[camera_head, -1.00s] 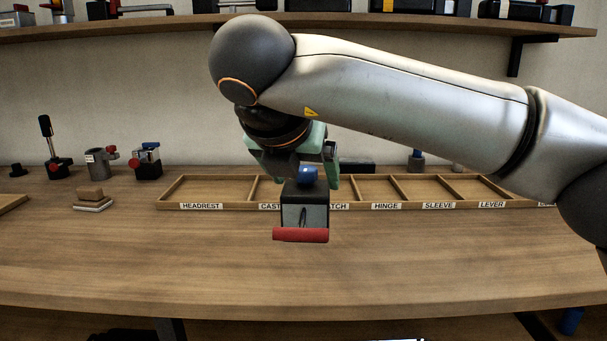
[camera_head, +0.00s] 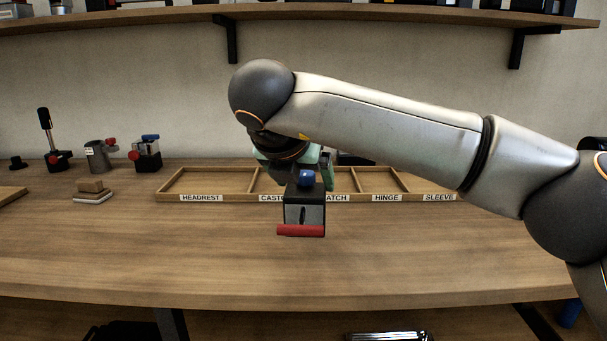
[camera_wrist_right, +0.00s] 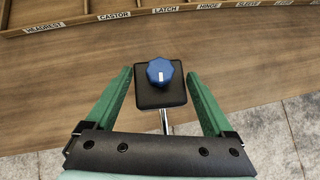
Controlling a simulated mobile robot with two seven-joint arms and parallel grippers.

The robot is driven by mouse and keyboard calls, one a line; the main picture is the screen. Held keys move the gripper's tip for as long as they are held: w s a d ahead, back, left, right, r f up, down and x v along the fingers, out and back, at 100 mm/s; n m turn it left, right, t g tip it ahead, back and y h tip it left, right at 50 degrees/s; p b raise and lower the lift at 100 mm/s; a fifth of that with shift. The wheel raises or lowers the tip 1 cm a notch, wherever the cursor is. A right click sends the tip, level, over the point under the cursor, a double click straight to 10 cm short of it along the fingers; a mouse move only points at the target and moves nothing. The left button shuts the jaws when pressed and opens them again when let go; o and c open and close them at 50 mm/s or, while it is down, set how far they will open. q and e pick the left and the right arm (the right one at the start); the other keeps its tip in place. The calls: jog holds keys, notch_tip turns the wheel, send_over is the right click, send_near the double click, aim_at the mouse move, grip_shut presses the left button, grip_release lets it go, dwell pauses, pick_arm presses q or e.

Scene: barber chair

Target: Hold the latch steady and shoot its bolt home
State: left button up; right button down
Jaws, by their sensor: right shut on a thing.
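The latch (camera_head: 293,213) is a dark block with a grey front plate, a blue knob (camera_head: 306,177) on top and a red bar (camera_head: 300,231) along its lower front. It is held above the bench in the middle of the head view. My right gripper (camera_head: 308,172) is shut on the latch from behind. In the right wrist view the latch (camera_wrist_right: 147,98) shows between the green fingers of my right gripper (camera_wrist_right: 159,76), with its blue knob facing the camera and a metal rod below it. My left gripper is not in view.
A labelled wooden tray (camera_head: 230,198) lies behind the latch on the bench (camera_head: 180,255). Several fixtures, including a grey cylinder (camera_head: 97,157) and a blue-topped block (camera_head: 147,154), stand at the back left. A small stacked block (camera_head: 92,192) sits nearer. The front bench is clear.

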pick_arm(q)
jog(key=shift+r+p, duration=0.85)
jog(key=shift+p, duration=0.05)
pick_arm(e)
jog(key=w+a+x, duration=0.1)
jog(key=a+x, duration=0.1)
jog(key=x, duration=0.9)
jog(key=shift+r, duration=0.35)
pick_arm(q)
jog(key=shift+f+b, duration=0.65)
pick_arm(e)
jog(key=shift+w+f, duration=0.1)
jog(key=shift+f, duration=0.45)
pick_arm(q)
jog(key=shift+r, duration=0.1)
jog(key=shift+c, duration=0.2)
